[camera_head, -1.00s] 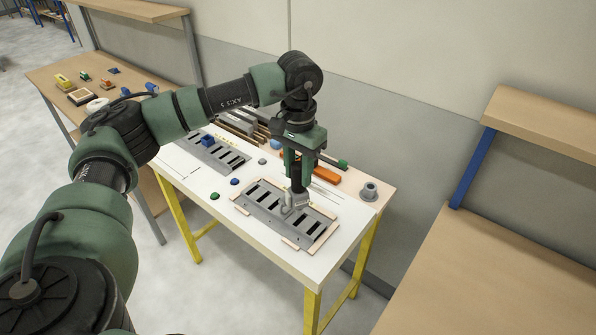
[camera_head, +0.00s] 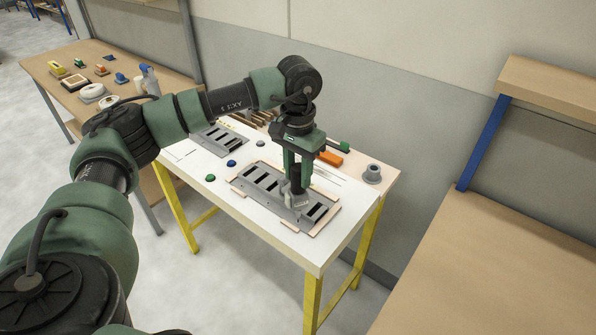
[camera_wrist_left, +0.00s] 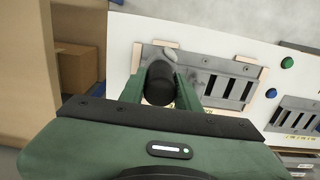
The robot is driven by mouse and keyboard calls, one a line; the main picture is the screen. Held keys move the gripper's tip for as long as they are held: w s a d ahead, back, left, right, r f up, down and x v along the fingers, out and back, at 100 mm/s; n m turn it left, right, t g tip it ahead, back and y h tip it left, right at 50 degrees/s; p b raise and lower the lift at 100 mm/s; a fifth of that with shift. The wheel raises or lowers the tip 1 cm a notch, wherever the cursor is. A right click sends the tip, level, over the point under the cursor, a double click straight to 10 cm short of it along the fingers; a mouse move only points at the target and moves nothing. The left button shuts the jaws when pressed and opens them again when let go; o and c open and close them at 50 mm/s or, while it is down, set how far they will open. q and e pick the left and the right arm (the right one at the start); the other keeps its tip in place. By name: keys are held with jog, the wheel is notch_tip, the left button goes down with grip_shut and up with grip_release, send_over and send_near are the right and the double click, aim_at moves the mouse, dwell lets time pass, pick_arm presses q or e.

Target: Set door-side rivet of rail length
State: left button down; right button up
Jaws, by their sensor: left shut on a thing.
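A grey slotted panel (camera_head: 262,185) lies flat on the white table, between light wooden strips at its edges. My left gripper (camera_head: 298,178) is above its right part, pointing down, shut on a tool with a black cylindrical handle (camera_wrist_left: 159,85) and a grey head (camera_head: 297,202). The head is low over the panel between slots; whether it touches is unclear. In the left wrist view the fingers (camera_wrist_left: 163,92) flank the handle, and the panel (camera_wrist_left: 200,60) lies beyond. The rivet and rail cannot be made out. My right gripper is not in view.
On the white table (camera_head: 240,223) are a second slotted panel (camera_head: 220,138), green (camera_head: 210,178) and blue (camera_head: 231,163) knobs, an orange piece (camera_head: 330,158) and a grey flanged cylinder (camera_head: 372,174). A wooden bench (camera_head: 490,270) stands at right.

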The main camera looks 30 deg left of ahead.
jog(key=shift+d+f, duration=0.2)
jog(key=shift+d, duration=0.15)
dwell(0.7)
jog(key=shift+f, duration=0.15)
pick_arm(q)
jog(key=shift+b, duration=0.4)
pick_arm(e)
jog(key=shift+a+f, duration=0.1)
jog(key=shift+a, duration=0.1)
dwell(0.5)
